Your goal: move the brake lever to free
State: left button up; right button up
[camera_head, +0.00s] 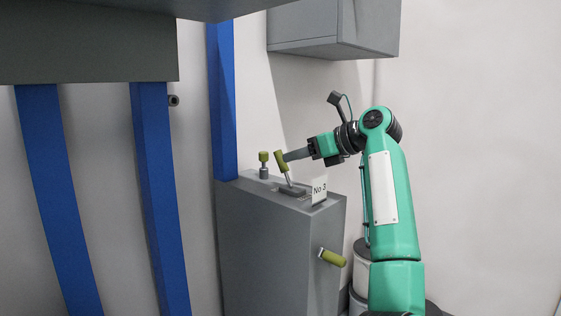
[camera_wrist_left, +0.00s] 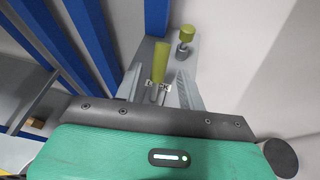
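The lever (camera_head: 282,162) with an olive handle stands in a slot on top of the grey cabinet (camera_head: 255,225), tilted up and to the left. I take it for the brake lever; no marking for free can be read. My left gripper (camera_head: 287,156) reaches it from the right, with its fingers at the handle. My right gripper is not in view.
A shorter olive-capped knob (camera_head: 263,158) stands left of the lever. A "No 3" plate (camera_head: 319,191) is at the cabinet's right edge, and another olive handle (camera_head: 332,257) sticks out of its side. Blue posts (camera_head: 160,190) stand left. A grey box (camera_head: 340,30) hangs above.

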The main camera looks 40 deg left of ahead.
aim_at(281, 160)
pick_arm(q)
jog(key=x, duration=0.5)
jog(key=shift+a+f, duration=0.15)
jog(key=shift+a, duration=0.15)
grip_shut()
